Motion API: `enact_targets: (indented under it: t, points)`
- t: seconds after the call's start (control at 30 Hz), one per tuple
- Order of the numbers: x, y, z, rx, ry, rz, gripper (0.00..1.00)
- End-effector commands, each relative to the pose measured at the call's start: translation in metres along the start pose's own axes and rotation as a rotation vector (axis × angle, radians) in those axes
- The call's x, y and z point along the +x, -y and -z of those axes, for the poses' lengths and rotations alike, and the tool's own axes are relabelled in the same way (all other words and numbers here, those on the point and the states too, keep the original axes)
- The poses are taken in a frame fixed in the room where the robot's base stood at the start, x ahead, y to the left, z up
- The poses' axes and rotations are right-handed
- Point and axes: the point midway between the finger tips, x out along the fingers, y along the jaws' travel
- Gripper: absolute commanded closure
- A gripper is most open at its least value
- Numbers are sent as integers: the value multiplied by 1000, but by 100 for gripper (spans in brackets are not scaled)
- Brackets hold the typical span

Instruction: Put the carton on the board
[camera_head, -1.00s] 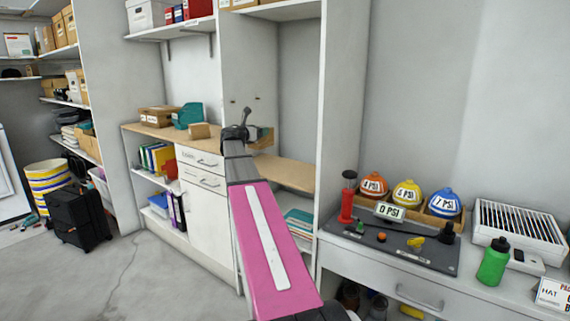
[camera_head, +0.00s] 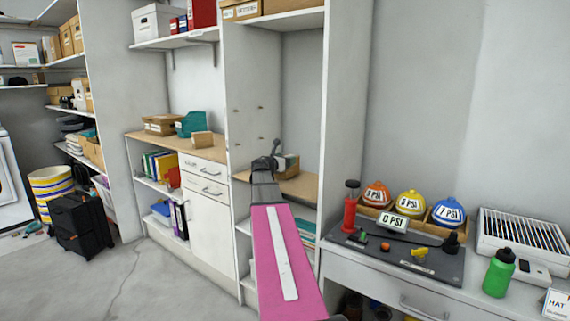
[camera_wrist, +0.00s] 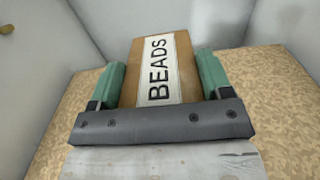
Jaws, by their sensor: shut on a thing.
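The carton (camera_wrist: 184,65) is a brown box with a white label reading BEADS. In the wrist view it sits between the two green fingers of my gripper (camera_wrist: 160,80), which is shut on it. In the head view the carton (camera_head: 292,166) shows partly beyond my gripper (camera_head: 276,160), inside the tall white shelf unit. The tan board (camera_head: 300,188) is the shelf surface in that unit, and its speckled top (camera_wrist: 275,100) shows around the carton in the wrist view. I cannot tell whether the carton touches the board.
White walls of the unit (camera_head: 344,120) stand close on both sides. A counter (camera_head: 150,143) at left holds a small box (camera_head: 202,139) and a teal holder (camera_head: 191,123). A workbench with helmet-like balls (camera_head: 411,204) and a red pump (camera_head: 351,208) stands at right.

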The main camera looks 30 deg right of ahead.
Motion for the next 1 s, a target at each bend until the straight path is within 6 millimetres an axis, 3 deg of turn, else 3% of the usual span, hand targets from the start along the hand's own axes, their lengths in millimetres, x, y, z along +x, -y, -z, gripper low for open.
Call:
enact_targets:
  t: [0.1,0.47,0.5,0.53,0.9,1.0]
  points:
    - [0,0,13,-1,0,0,54]
    - [0,0,16,0,0,0,54]
    - [0,0,15,0,0,0,15]
    - [0,0,15,0,0,0,5]
    - [-1,0,12,0,1,0,2]
    - [-13,0,13,0,0,-2,2]
